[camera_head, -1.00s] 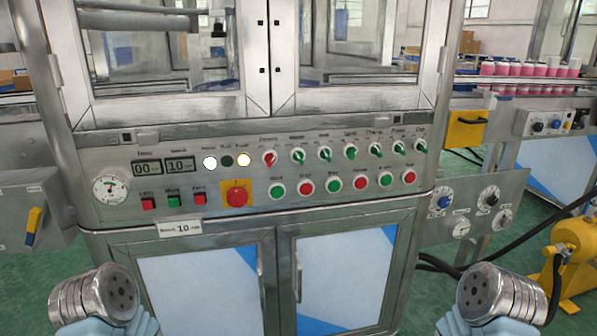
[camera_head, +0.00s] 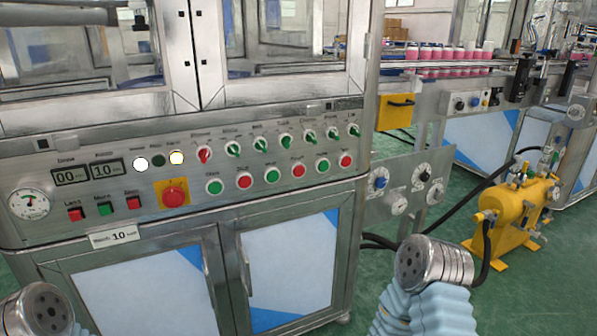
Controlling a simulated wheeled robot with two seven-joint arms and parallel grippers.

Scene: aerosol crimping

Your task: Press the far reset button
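The control panel (camera_head: 110,165) of the steel machine fills the left half of the head view. A row of round green and red buttons runs along it, ending at the right in a red button (camera_head: 345,160). Their small labels are too blurred to tell which reads reset. Square red and green buttons sit at the lower left, near a large red button (camera_head: 173,193) on a yellow plate. The metal ends of my arms show at the bottom left and right of centre, apart from the panel. No gripper fingers are visible.
Switches with red and green handles (camera_head: 285,143) sit above the round buttons. A side panel with dials (camera_head: 400,185) stands to the right. A yellow pump (camera_head: 520,215) with black hoses stands on the green floor, and a conveyor with pink-and-white cans (camera_head: 450,53) lies behind.

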